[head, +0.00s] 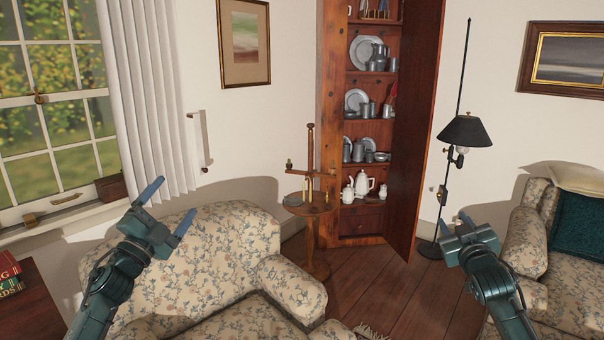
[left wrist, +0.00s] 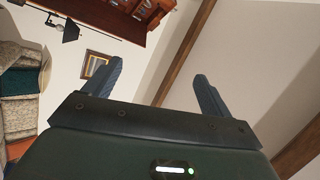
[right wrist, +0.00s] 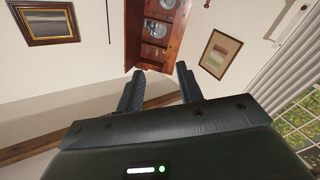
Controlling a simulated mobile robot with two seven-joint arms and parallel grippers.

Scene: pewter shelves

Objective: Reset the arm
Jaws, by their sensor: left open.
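My left gripper (head: 169,206) is raised in front of the floral armchair in the head view. Its two blue-grey fingers stand wide apart, and in the left wrist view (left wrist: 158,72) nothing is between them. My right gripper (head: 453,219) is raised on the right, in front of the wooden floor and beside the floral sofa. In the right wrist view (right wrist: 160,72) its fingers are apart, with nothing held between them. Both arms reach up from the bottom of the head view.
A floral armchair (head: 227,245) is at the left and a floral sofa (head: 523,240) at the right. A candle stand (head: 313,238) and an open corner cupboard (head: 363,223) with pewter stand behind. A black-shaded floor lamp (head: 466,131) stands at the right. Wooden floor (head: 375,285) shows between.

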